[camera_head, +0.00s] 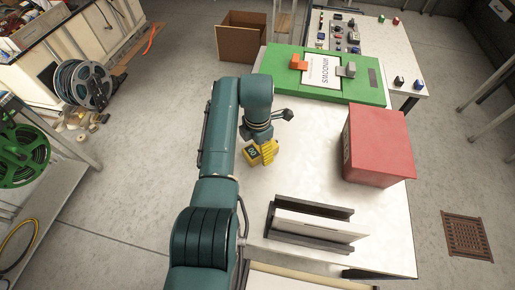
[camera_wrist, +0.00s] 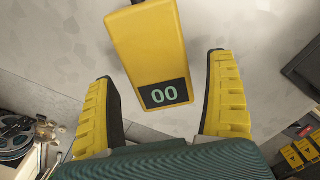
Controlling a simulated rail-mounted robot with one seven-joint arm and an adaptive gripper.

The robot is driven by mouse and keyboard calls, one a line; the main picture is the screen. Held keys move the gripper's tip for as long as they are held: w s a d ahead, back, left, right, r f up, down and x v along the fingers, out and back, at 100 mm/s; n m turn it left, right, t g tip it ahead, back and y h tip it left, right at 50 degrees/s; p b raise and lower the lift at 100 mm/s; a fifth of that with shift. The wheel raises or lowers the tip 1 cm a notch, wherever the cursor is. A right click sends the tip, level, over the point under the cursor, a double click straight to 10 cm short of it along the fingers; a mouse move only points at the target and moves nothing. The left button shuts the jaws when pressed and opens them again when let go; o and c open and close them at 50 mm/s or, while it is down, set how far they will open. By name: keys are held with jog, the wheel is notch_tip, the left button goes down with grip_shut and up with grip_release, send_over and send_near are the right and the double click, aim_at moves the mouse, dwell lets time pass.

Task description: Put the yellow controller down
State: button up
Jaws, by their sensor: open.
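The yellow controller (camera_head: 250,154) is at the left part of the white table (camera_head: 310,160), beside my gripper's yellow fingers (camera_head: 267,151). In the wrist view the controller (camera_wrist: 148,45) is a yellow block with a dark display reading "00". It lies between the two spread fingers of my gripper (camera_wrist: 160,72), with a gap on each side. My gripper is open and not clamped on it. The controller appears to be on or just over the white tabletop; its underside is hidden.
A red box (camera_head: 378,147) stands on the table's right side. A green board (camera_head: 330,76) with clamps lies at the back. A grey and white slotted holder (camera_head: 312,222) sits at the front. Bare tabletop lies between them. Hose reels (camera_head: 82,84) stand at the left.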

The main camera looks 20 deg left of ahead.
aim_at(257, 149)
notch_tip(257, 149, up, 11)
jog(key=w+d+r+m+t+y, duration=0.2)
jog(key=w+d+r+m+t, duration=0.1)
jog(key=w+d+m+t, duration=0.35)
jog(key=w+d+r+m+t, duration=0.1)
jog(key=d+r+m+t, duration=0.4)
jog(key=r+m, duration=0.3)
jog(key=s+d+r+m+t+h, duration=0.1)
jog(key=s+d+r+m+t, duration=0.4)
jog(key=s+r, duration=0.4)
jog(key=s+d+r+m+t+h, duration=0.1)
jog(key=s+d+r+m+t, duration=0.4)
jog(key=s, duration=0.7)
notch_tip(257, 149, up, 4)
jog(key=d+m, duration=0.2)
jog(key=m, duration=0.3)
jog(key=shift+t+p, duration=0.3)
jog(key=shift+t, duration=0.05)
jog(key=shift+r, duration=0.1)
